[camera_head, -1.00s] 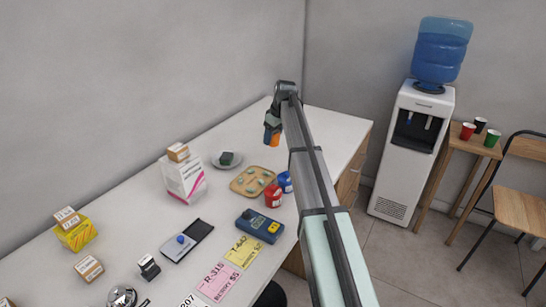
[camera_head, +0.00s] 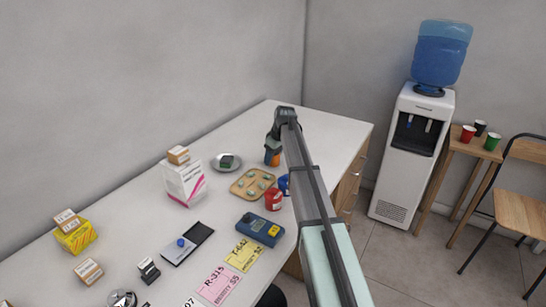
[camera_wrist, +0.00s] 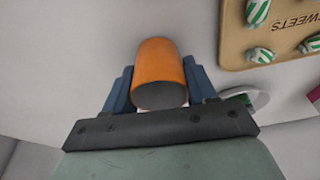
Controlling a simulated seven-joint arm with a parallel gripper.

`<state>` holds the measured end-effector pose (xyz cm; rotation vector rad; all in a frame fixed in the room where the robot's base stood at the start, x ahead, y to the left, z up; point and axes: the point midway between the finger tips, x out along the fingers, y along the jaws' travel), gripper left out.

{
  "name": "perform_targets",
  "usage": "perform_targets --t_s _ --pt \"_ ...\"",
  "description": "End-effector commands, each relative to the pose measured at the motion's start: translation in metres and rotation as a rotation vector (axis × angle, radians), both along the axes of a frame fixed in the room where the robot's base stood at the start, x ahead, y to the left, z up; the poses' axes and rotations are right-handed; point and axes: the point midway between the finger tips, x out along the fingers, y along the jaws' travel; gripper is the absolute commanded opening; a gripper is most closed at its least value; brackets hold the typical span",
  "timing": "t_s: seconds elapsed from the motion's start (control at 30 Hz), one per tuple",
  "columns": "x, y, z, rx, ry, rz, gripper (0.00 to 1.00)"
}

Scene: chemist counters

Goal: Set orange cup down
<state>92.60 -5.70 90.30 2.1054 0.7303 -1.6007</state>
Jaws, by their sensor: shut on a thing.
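The orange cup (camera_wrist: 158,70) is between the two blue fingers of my gripper (camera_wrist: 160,88) in the wrist view. Its dark round end faces the camera. In the head view the orange cup (camera_head: 272,159) shows below my gripper (camera_head: 272,148), low over the white counter (camera_head: 325,130). It is beyond the wooden sweets board. I cannot tell whether the cup touches the counter. My gripper is shut on the cup.
The sweets board (camera_head: 268,176), a metal plate (camera_head: 215,160) with a dark item, and a red jar (camera_head: 273,201) with a blue item beside it are close by. The counter's far right part is clear. A water dispenser (camera_head: 408,150) stands beyond the counter.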

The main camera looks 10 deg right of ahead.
Motion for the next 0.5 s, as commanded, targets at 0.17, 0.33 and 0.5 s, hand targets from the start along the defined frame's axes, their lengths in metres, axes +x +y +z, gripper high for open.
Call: perform_targets --t_s 0.17,0.33,0.5 --pt "0.0 0.0 -0.0023 0.0 0.0 0.0 0.63" --pt "0.0 0.0 -0.0022 0.0 0.0 0.0 0.79" --pt "0.0 0.0 -0.0021 0.0 0.0 0.0 0.82"
